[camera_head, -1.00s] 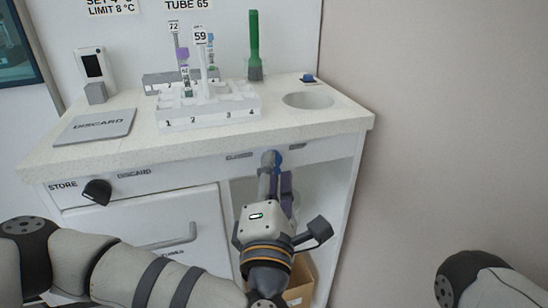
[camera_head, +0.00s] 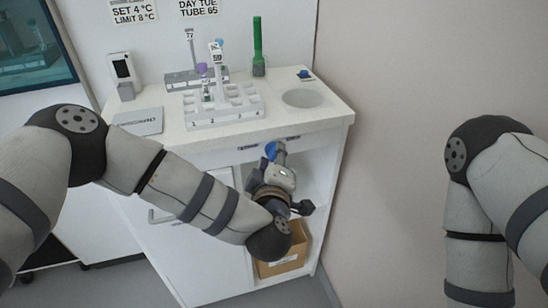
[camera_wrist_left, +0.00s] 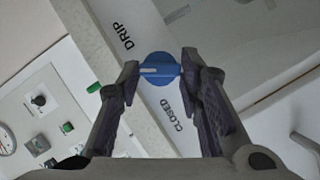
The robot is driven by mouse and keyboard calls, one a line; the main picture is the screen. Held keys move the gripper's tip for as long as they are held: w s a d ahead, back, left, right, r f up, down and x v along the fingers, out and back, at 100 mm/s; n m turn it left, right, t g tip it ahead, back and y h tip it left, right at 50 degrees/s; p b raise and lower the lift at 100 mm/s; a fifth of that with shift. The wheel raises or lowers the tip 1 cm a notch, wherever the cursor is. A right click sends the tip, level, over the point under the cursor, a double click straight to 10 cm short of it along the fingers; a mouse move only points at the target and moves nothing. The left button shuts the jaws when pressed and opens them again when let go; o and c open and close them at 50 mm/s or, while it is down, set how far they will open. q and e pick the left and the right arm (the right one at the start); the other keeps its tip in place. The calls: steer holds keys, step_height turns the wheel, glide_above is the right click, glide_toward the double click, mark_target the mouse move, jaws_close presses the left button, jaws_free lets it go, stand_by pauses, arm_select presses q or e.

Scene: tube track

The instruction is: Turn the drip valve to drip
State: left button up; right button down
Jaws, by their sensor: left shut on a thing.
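The drip valve is a round blue knob (camera_wrist_left: 161,68) on the counter's front panel, seen between my left fingers in the left wrist view. A pale line on it lies nearly level in that picture. The word DRIP is printed above left of it and CLOSED below right. In the head view the blue knob (camera_head: 271,150) shows at the tip of my left gripper (camera_head: 275,158). My left gripper's fingers (camera_wrist_left: 160,73) are shut on the knob from two sides. My right arm shows at the right; its gripper is out of view.
The white counter (camera_head: 180,135) carries a numbered tube rack (camera_head: 225,120), a green tube (camera_head: 258,60) and a round basin (camera_head: 305,98). A cardboard box (camera_head: 285,262) sits in the open space below. A plain wall stands right of the counter.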

arm_select(q)
steer(key=shift+d+r+m+g+y+p, duration=0.1)
steer(key=shift+r+m+g+y+p, duration=0.2)
steer(key=shift+m, duration=0.4)
steer(key=shift+f, duration=0.15)
steer(key=o, duration=1.2)
steer(key=shift+c, duration=0.2)
steer(key=v, duration=1.2)
steer(key=shift+f, duration=0.1)
